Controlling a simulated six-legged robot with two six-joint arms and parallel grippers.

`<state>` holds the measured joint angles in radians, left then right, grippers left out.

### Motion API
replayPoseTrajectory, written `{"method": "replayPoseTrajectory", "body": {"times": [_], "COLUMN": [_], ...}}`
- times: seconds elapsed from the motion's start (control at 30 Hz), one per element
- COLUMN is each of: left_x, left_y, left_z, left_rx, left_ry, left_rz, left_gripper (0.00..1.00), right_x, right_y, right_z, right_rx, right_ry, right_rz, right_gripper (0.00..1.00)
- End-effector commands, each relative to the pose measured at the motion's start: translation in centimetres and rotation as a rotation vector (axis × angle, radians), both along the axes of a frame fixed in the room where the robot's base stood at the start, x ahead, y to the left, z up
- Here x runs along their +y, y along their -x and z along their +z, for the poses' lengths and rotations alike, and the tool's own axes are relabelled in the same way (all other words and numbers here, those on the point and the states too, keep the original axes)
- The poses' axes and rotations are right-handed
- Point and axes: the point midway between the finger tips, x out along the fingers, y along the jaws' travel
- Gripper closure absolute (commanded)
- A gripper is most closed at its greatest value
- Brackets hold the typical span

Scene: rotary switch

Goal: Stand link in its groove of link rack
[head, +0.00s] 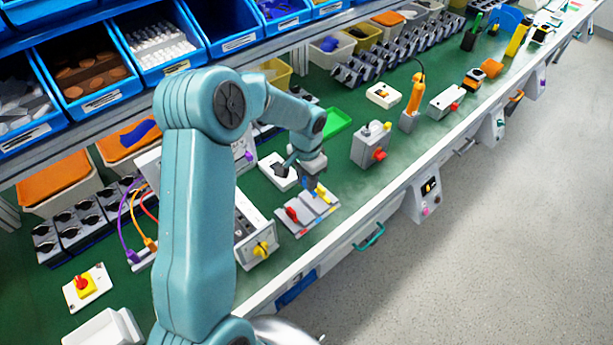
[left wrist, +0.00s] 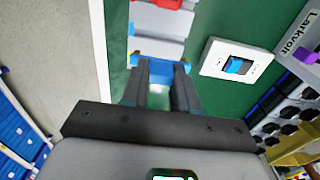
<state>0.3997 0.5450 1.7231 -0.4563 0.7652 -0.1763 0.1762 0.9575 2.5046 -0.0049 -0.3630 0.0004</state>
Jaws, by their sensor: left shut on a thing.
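The link rack (head: 296,224) is a pale grey block near the front edge of the green bench. A red link (head: 291,213) and a yellow piece (head: 323,193) show on it. In the left wrist view the rack (left wrist: 158,24) lies just beyond the fingertips, with red at its far end. My left gripper (head: 311,184) points down over the rack's far end, shut on a small blue link. My right gripper is not in view.
A white switch plate (head: 277,174) lies close beside the rack, and a box with a yellow knob (head: 259,249) stands left of it. A grey box with a red knob (head: 372,145) stands to the right. Green bench is clear between rack and that box.

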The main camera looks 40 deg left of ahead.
Motion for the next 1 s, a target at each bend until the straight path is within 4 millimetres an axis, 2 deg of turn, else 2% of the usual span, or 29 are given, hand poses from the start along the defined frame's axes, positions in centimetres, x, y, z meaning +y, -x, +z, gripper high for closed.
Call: {"method": "replayPoseTrajectory", "body": {"times": [0.27, 0.7, 1.0], "left_x": [-0.1, 0.0, 0.0], "left_y": [0.0, 0.0, 0.1], "left_z": [-0.8, -5.8, -5.9], "left_rx": [0.0, -0.002, -0.001], "left_ry": [0.0, -0.001, -0.001], "left_rz": [0.001, 0.002, 0.002], "left_gripper": [1.0, 1.0, 1.0], "right_x": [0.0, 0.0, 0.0], "right_y": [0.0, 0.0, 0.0], "right_z": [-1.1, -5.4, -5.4], "right_rx": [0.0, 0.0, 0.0], "right_ry": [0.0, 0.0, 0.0], "right_rz": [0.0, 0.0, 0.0], "right_gripper": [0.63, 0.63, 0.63]}}
